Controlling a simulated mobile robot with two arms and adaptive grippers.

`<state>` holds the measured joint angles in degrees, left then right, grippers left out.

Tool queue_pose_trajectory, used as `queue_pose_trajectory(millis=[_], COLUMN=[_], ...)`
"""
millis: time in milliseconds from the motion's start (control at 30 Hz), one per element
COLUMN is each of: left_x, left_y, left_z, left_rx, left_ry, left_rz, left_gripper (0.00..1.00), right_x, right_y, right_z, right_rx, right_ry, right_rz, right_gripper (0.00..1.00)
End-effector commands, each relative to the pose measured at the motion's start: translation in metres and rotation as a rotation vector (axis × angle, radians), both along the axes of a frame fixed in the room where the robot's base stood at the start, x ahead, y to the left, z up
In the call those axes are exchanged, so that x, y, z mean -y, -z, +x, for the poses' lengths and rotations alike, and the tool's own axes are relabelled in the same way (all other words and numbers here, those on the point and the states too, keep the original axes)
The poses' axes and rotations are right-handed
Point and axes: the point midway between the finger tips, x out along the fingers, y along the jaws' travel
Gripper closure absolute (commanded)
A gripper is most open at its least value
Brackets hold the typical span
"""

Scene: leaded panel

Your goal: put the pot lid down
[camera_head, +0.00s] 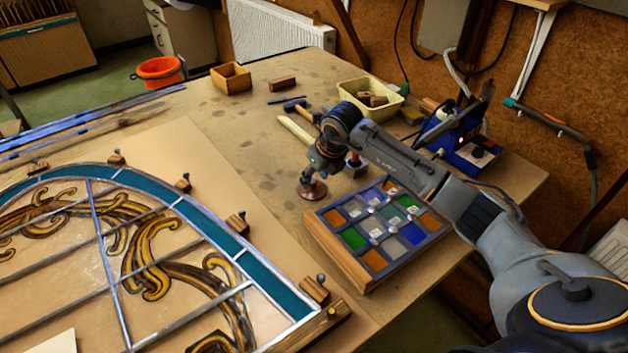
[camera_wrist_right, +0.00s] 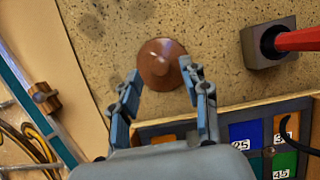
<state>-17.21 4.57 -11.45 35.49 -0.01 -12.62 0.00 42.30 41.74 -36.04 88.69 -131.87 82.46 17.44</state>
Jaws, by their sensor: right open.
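The pot lid is a small round reddish-brown disc (camera_head: 312,191) on the tabletop (camera_head: 240,145), between the leaded panel (camera_head: 240,262) and the box of glass samples (camera_head: 337,250). In the right wrist view the lid (camera_wrist_right: 160,72) lies at and just beyond my fingertips, seen from above. My right gripper (camera_head: 318,170) points down above the lid, and in the wrist view its fingers (camera_wrist_right: 162,76) are spread apart. The right fingertip overlaps the lid's edge in the picture; I cannot tell if it touches. My left gripper is not in view.
A dark block holder with a red-handled tool (camera_wrist_right: 262,45) stands close to the right of the gripper. A hammer (camera_head: 300,107), cream tub (camera_head: 372,100) and blue soldering station (camera_head: 465,140) are farther back. Bare tabletop lies left of the lid.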

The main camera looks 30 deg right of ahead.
Motion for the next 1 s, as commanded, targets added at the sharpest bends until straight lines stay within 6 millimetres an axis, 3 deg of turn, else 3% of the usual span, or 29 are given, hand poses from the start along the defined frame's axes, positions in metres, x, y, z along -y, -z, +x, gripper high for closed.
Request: queue_pose_trajectory(millis=[200, 433, 600, 1000], left_x=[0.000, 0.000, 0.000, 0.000], left_y=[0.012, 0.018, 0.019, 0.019], left_z=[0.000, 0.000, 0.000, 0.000], left_rx=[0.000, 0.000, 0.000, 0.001], left_ry=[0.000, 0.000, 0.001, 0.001], left_rz=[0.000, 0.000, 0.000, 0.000], left_gripper=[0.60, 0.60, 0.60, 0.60], right_x=[0.004, 0.005, 0.006, 0.006], right_y=[-0.045, -0.080, -0.090, -0.091], right_z=[-0.018, -0.033, -0.037, -0.038], right_rx=[0.006, 0.003, 0.000, 0.000], right_ry=[0.001, 0.000, 0.001, 0.000], right_rz=[-0.003, -0.002, -0.002, -0.001], right_gripper=[0.54, 0.54, 0.54, 0.54])
